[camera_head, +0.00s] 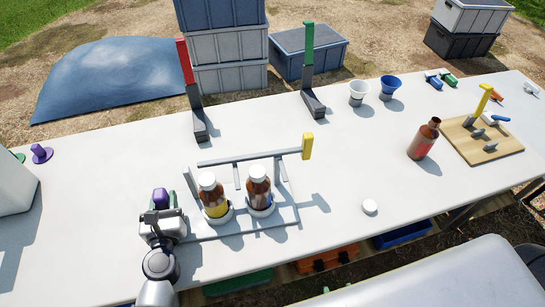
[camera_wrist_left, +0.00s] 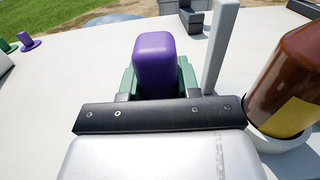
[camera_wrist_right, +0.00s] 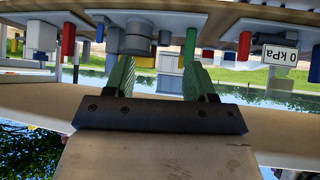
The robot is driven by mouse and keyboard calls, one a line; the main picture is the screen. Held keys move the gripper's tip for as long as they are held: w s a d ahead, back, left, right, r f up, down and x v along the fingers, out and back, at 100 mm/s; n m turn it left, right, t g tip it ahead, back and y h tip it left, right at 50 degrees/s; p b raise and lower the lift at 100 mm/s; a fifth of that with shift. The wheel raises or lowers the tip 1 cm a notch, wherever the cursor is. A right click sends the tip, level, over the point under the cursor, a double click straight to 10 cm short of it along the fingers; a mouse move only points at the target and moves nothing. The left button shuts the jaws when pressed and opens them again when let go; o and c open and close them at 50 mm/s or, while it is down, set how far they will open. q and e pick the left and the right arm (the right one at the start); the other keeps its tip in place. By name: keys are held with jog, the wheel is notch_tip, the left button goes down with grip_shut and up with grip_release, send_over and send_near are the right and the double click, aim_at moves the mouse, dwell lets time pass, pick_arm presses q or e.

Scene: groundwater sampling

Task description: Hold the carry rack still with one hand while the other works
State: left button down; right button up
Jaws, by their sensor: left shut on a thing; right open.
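The carry rack (camera_head: 286,215) is a grey plate with uprights and a top bar, standing on the white table. It has a yellow grip (camera_head: 307,146) at the right end of the bar and a purple grip (camera_wrist_left: 154,62) at its left. Two brown bottles with white caps stand in its round holders: a yellow-labelled bottle (camera_head: 215,203) and a second bottle (camera_head: 258,188). My left gripper (camera_head: 161,203) is shut on the purple grip, a green finger on each side. My right gripper (camera_wrist_right: 160,80) is open and empty; it shows only in the right wrist view.
A white cap (camera_head: 370,206) lies nearby. Red-topped (camera_head: 191,90) and green-topped (camera_head: 308,70) posts, two cups (camera_head: 358,93) and a wooden board (camera_head: 496,147) stand farther back.

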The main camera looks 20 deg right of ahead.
aim_at(309, 147)
jog(key=w+d+r+m+t+h, duration=0.1)
jog(key=d+r, duration=0.1)
jog(key=r, duration=0.5)
jog(key=w+d+r+t+h, duration=0.1)
jog(key=d+r+t+h, duration=0.15)
jog(key=r, duration=0.35)
jog(key=w+a+r+t, duration=0.1)
jog(key=w+r, duration=0.1)
jog(key=w, duration=0.1)
jog(key=w+a+r+y, duration=0.1)
jog(key=w+r, duration=0.2)
jog(key=w, duration=0.1)
jog(key=w+a+r+t+y, duration=0.1)
jog(key=w+r, duration=0.2)
jog(key=shift+w+a+r+n+t+y, duration=0.2)
jog(key=shift+w+a+n+t+y, duration=0.1)
jog(key=shift+n+t, duration=0.1)
jog(key=w+a+r+n+t+y, duration=0.1)
jog(key=w+a+r+t+y, duration=0.15)
jog(key=w+r, duration=0.4)
jog(key=shift+h, duration=0.4)
jog(key=shift+w+r, duration=0.2)
jog(key=shift+w, duration=2.1)
jog(key=shift+w+r, duration=0.2)
jog(key=shift+w, duration=2.05)
jog(key=shift+d, duration=0.1)
